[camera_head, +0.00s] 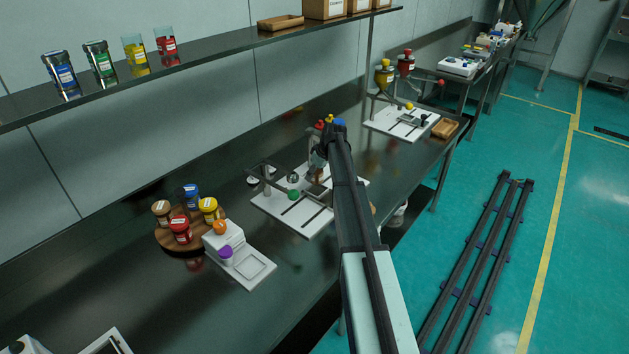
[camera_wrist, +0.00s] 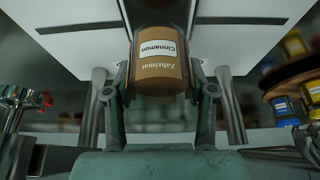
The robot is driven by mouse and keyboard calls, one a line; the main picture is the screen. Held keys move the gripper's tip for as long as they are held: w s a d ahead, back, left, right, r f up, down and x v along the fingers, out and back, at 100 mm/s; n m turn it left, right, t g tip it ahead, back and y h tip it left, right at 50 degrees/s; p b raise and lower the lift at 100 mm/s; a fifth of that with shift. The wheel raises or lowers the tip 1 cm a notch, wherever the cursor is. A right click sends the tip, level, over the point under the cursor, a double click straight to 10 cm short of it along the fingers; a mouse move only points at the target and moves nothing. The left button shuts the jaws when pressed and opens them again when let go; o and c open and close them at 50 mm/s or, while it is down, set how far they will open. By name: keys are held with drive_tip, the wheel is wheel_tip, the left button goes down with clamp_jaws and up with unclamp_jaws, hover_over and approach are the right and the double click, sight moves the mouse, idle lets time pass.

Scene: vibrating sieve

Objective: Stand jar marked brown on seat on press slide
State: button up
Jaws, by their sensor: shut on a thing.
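My gripper (camera_wrist: 158,92) is shut on a brown jar (camera_wrist: 160,85); one finger shows on each side of it. In the head view my gripper (camera_head: 318,165) is over the press at the middle of the bench, partly hidden by my arm. The press has a white base plate (camera_head: 302,221) with dark slots, a post and a green ball knob (camera_head: 293,194). The slide and its seat cannot be told apart clearly. White plates (camera_wrist: 70,25) show behind the jar in the wrist view.
A round wooden stand (camera_head: 183,246) holds several jars, left of the press. A white device (camera_head: 255,268) with orange and purple knobs is in front of it. Another white station (camera_head: 400,124) and a wooden tray (camera_head: 445,129) are farther back. A shelf (camera_head: 200,68) holds more jars above.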

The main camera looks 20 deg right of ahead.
sight(314, 181)
drive_tip(key=shift+f+p, duration=0.5)
drive_tip(key=shift+f, duration=1.55)
drive_tip(key=shift+f, duration=0.1)
drive_tip(key=o, duration=1.2)
drive_tip(key=b+v, duration=0.2)
drive_tip(key=v, duration=1)
drive_tip(key=shift+b, duration=0.4)
